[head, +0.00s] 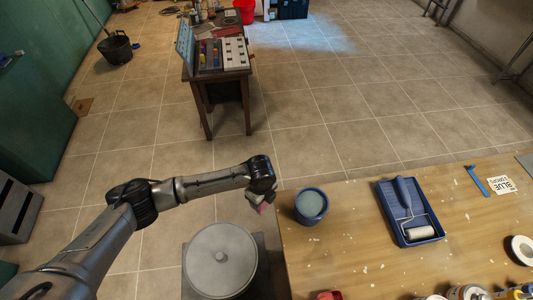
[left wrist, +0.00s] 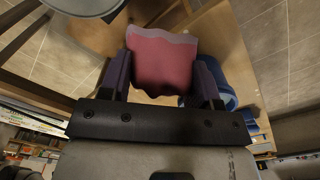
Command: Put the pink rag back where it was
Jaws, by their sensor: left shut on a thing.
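My left gripper (head: 258,196) is at the left edge of the wooden table, between the round grey lid and the blue pot. The pink rag (head: 264,207) shows as a small patch under it. In the left wrist view the pink rag (left wrist: 163,60) sits between the two dark fingers of the left gripper (left wrist: 163,82), which is shut on it. The rag's lower edge is wavy and hangs free. My right gripper is not in view.
The wooden table (head: 350,255) holds a blue pot (head: 311,205), a blue paint tray (head: 388,204) with a roller, a blue strip and a card. The round grey lid (head: 220,262) is left of the table. A dark side table (head: 222,75) stands farther back on open tiled floor.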

